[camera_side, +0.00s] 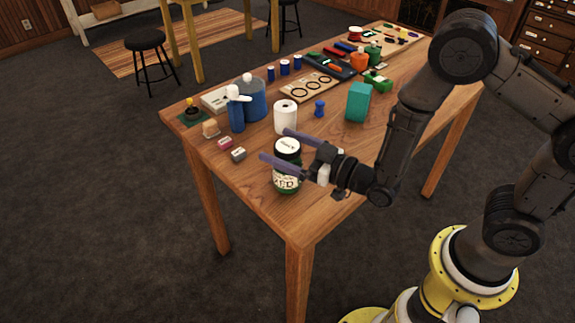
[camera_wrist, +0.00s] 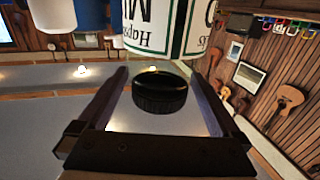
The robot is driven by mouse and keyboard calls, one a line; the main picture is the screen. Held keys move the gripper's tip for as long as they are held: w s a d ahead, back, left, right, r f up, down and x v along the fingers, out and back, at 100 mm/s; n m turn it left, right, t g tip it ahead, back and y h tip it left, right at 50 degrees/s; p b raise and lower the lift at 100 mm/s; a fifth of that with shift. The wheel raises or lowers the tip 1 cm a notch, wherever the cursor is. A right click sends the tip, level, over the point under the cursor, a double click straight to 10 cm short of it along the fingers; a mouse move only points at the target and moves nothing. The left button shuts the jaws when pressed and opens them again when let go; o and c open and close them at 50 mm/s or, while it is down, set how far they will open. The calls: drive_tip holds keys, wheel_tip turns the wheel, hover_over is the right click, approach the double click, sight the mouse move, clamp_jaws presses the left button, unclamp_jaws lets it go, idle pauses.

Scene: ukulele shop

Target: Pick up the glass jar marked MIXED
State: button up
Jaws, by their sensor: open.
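A jar (camera_side: 286,182) with a dark lid and a white, green-edged label stands near the front edge of the wooden table. Its label lettering is only partly readable in the side view. In the wrist view the jar (camera_wrist: 165,38) appears upside down, its label cut off by the top of the frame, with letters like "MI" and "Haps" showing. Its black lid (camera_wrist: 160,92) lies between my fingers. My gripper (camera_side: 275,143) is open, with one finger on each side of the jar's upper part. The wrist view also shows my gripper (camera_wrist: 158,74) open. I cannot tell whether either finger touches the jar.
A white roll (camera_side: 285,118), a blue bottle (camera_side: 236,112) and a small grey block (camera_side: 238,154) stand behind and left of the jar. A teal box (camera_side: 358,102) is farther back. Tools and small items crowd the far table (camera_side: 262,207); its front corner is bare.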

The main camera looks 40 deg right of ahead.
drive_tip(key=shift+x, duration=1.1)
clamp_jaws()
